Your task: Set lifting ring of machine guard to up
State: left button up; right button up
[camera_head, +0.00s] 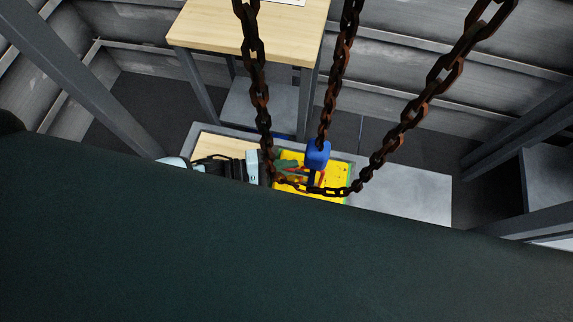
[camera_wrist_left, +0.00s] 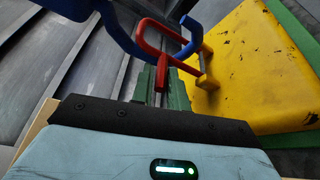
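The machine guard (camera_head: 335,186) is yellow with dark marks and sits low in the head view; its yellow plate (camera_wrist_left: 245,65) fills the right of the left wrist view. A red lifting ring (camera_wrist_left: 148,48) stands up from the plate, near a yellow lug. My left gripper (camera_head: 288,164) reaches in from the left. Its green fingers (camera_wrist_left: 162,88) are close together, with a red bar of the ring between them. A blue hook (camera_wrist_left: 187,40) is close by the ring; whether it passes through is unclear. My right gripper is not in view.
Rusty chains (camera_head: 258,95) hang in front of the guard, with a blue hook block (camera_head: 317,155) above it. A wooden table (camera_head: 245,35) stands behind. A grey surface (camera_head: 405,195) to the guard's right is bare. A dark green shape hides the lower head view.

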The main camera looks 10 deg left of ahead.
pick_arm(q)
jog(key=o, duration=0.3)
jog(key=shift+a, duration=0.1)
jog(key=v, duration=0.7)
jog(key=shift+s+a, duration=0.2)
jog(key=shift+a, duration=0.1)
jog(key=shift+d, duration=0.1)
